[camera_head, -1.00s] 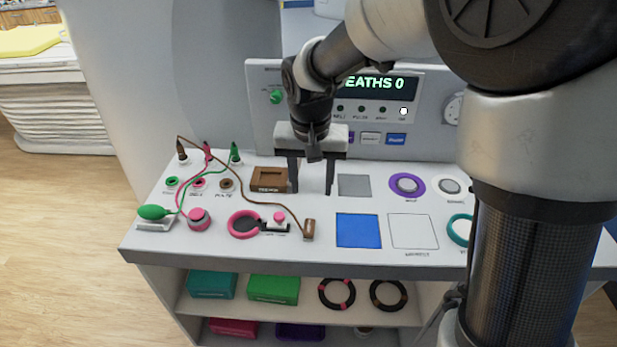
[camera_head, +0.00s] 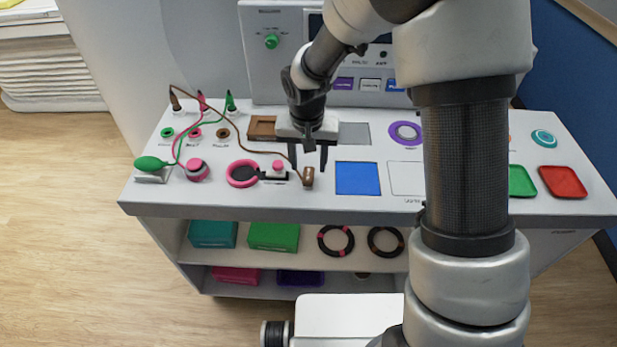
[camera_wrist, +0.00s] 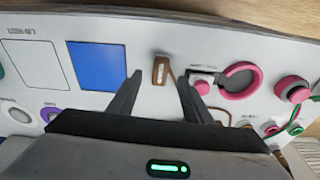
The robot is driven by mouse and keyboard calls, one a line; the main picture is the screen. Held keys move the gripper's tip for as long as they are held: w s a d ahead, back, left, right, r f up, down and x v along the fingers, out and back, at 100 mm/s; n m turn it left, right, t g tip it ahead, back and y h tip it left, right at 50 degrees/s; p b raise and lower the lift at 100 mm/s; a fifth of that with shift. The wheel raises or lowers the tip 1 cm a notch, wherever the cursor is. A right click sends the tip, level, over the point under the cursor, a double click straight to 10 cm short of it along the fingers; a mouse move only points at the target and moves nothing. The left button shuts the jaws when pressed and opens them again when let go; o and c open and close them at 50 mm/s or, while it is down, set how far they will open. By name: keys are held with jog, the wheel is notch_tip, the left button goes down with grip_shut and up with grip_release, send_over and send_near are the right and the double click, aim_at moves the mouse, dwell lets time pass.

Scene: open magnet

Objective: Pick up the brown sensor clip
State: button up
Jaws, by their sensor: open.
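The brown sensor clip (camera_head: 308,178) is a small upright brown block at the front of the white counter (camera_head: 240,205), on the end of a brown cable (camera_head: 240,134). In the wrist view the clip (camera_wrist: 160,70) shows beyond the fingertips, between their lines. My gripper (camera_head: 308,168) is open, its two fingers pointing down above the counter near the clip. In the wrist view my gripper (camera_wrist: 155,80) holds nothing. I cannot tell the exact height of the fingertips over the counter.
A blue square (camera_head: 357,178) lies right of the clip. A pink ring (camera_head: 241,174) and a pink-knobbed black part (camera_head: 276,170) stand close on its left. Brown, pink and green plugs stand at the back left. A console (camera_head: 268,75) rises behind.

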aim_at(309, 174)
jog(key=f, duration=0.2)
jog(key=w+f, duration=0.1)
jog(key=f, duration=0.1)
jog(key=shift+w+f, duration=0.1)
jog(key=shift+f, duration=0.25)
jog(key=c, duration=1.1)
